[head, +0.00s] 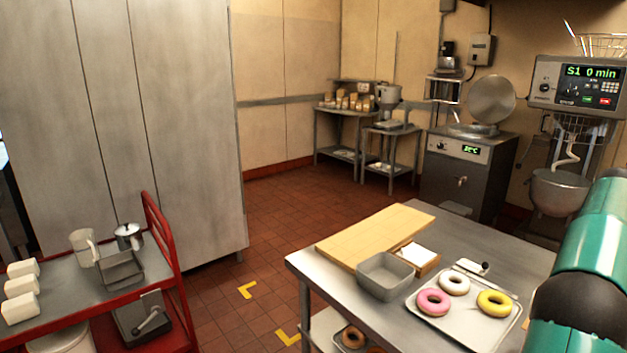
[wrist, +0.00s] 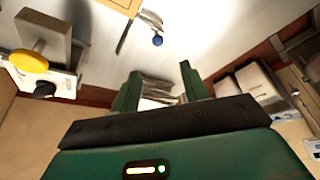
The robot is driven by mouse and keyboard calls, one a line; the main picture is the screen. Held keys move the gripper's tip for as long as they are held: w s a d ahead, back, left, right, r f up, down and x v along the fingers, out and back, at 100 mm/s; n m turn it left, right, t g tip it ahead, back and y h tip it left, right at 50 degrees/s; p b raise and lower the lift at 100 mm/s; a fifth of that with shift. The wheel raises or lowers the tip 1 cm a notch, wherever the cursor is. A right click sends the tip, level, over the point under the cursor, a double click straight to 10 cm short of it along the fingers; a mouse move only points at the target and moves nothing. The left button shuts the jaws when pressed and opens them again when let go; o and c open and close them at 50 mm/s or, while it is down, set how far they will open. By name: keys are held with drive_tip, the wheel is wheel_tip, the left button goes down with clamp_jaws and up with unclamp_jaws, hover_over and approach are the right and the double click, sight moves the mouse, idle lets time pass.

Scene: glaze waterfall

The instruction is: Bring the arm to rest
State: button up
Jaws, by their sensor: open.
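My gripper (wrist: 160,92) shows in the wrist view with its two green fingers apart and nothing between them. Beyond the fingers are a pale wall and some stacked items, too blurred to name. In the head view a teal and black part of my arm fills the right edge, beside the steel table (head: 330,290). My gripper itself is outside the head view.
The table holds a wooden board (head: 375,236), a grey bin (head: 384,277) and a tray (head: 458,330) with pink (head: 433,302), white (head: 454,284) and yellow (head: 494,303) doughnuts. A red cart (head: 165,300) stands left. A mixer (head: 560,190) stands behind my arm.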

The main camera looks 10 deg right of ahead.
drive_tip(key=w+a+r+n+t+y, duration=0.1)
drive_tip(key=w+a+r+n+t, duration=0.15)
drive_tip(key=a, duration=0.95)
drive_tip(key=w+a+r+n+t, duration=0.1)
drive_tip(key=w+a+r+n, duration=0.2)
drive_tip(key=a, duration=0.9)
drive_tip(key=w+a+r+n+t+y, duration=0.15)
drive_tip(key=a+n, duration=0.35)
drive_tip(key=a, duration=0.7)
drive_tip(key=s+a+f+n, duration=0.3)
drive_tip(key=s+a, duration=0.2)
drive_tip(key=a, duration=0.4)
drive_tip(key=s+a+f+n+t+y, duration=0.1)
drive_tip(key=s+a+f+n, duration=0.2)
drive_tip(key=a, duration=0.6)
drive_tip(key=s+a+f+n, duration=0.4)
drive_tip(key=s+a+n, duration=0.1)
drive_tip(key=s+a, duration=0.3)
drive_tip(key=shift+a+t+y, duration=0.35)
drive_tip(key=shift+a+t, duration=0.05)
drive_tip(key=shift+a, duration=0.45)
drive_tip(key=shift+s, duration=0.1)
drive_tip(key=shift+c, duration=1)
